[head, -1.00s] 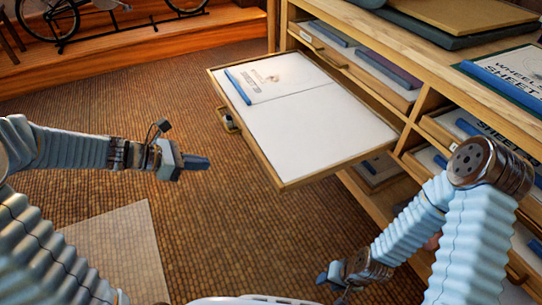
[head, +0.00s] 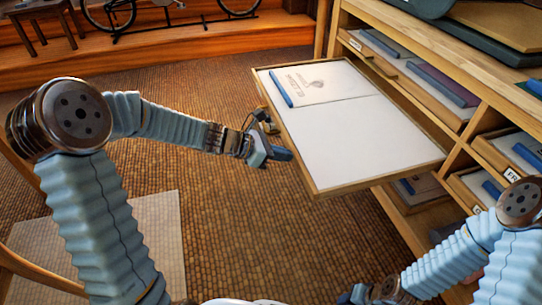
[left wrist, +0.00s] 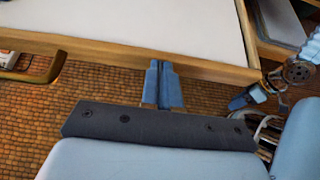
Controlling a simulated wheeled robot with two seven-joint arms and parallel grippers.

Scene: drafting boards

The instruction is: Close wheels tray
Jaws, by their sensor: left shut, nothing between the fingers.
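The tray (head: 425,165) is a shallow wooden drawer pulled far out of the cabinet, with white sheets and a blue strip on it. In the left wrist view its wooden front edge (left wrist: 110,47) runs across the top, with a curved handle (left wrist: 45,72) at the left. My left gripper (head: 283,154) is shut and empty, close to the tray's front edge; its fingertips (left wrist: 161,66) point at that edge, and I cannot tell whether they touch. My right gripper (head: 352,296) is low at the bottom edge, partly cut off; its jaws are unclear.
The wooden cabinet (head: 470,135) at the right holds other trays with sheets and blue strips. Folders lie on its top. A bicycle (head: 165,5) stands on a wooden step at the back. A pale translucent mat (head: 150,225) lies on the woven floor, which is open around the tray.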

